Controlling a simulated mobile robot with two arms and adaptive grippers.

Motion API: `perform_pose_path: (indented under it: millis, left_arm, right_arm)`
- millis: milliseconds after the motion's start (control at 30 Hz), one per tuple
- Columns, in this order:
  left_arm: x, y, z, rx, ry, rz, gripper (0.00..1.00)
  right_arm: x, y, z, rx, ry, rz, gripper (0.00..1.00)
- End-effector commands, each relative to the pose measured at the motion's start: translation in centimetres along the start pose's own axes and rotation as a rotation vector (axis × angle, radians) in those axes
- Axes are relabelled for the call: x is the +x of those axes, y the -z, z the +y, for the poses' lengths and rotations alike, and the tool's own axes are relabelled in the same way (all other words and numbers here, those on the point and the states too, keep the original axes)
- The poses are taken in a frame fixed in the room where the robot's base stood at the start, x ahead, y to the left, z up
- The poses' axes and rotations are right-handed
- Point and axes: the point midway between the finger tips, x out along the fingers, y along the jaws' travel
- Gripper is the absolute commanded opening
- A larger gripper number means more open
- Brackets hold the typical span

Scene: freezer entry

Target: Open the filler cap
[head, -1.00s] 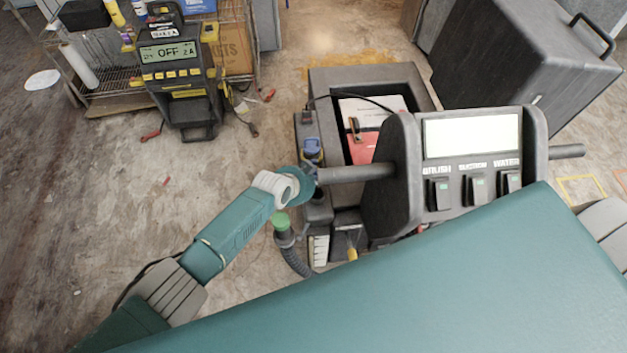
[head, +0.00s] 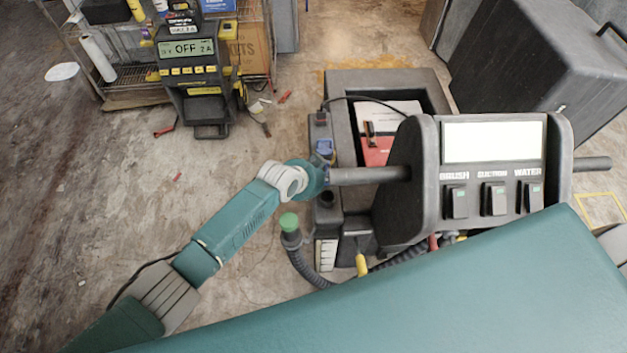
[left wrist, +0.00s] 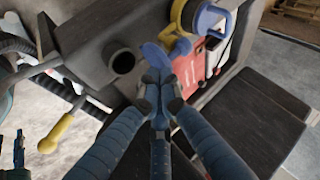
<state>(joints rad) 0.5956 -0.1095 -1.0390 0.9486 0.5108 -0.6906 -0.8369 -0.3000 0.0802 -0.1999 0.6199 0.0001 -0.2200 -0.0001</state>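In the left wrist view the filler cap (left wrist: 155,54) is a blue disc at my fingertips, beside a round dark filler opening (left wrist: 122,62) that is uncovered. My left gripper (left wrist: 158,92) has its blue fingers drawn together, with dark tips pressed around a blue part that runs into the cap. The tips hide how the cap joins the machine. In the head view the opening (head: 327,198) shows just below the wrist of my left arm, which covers the gripper. My right gripper is not in view.
A blue-and-yellow round part (left wrist: 205,18) is close beyond the cap. A handlebar (head: 368,175) and control panel (head: 492,142) stand right of my left wrist. A green-tipped hose (head: 289,222) hangs below it.

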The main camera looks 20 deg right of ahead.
Motion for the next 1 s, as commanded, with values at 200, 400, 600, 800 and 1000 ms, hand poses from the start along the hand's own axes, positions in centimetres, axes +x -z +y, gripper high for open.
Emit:
perform_pose_path:
  millis: [200,400,600,800,1000]
  left_arm:
    - [-3.6,-0.1,-0.1,0.001,0.003,0.0,0.0]
    - [-7.1,-0.1,0.4,0.0,-0.006,-0.003,0.0]
    - [-9.6,-0.1,0.7,-0.002,-0.011,-0.005,0.0]
    - [-10.5,-0.1,0.8,-0.003,-0.013,-0.006,0.0]
    - [-10.5,-0.1,0.8,-0.003,-0.015,-0.006,0.0]
  right_arm:
    - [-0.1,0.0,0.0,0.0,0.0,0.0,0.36]
    - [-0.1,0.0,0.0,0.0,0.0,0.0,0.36]
    - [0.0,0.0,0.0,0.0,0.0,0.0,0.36]
    - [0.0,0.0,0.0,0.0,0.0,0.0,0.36]
    - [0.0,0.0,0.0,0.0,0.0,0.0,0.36]
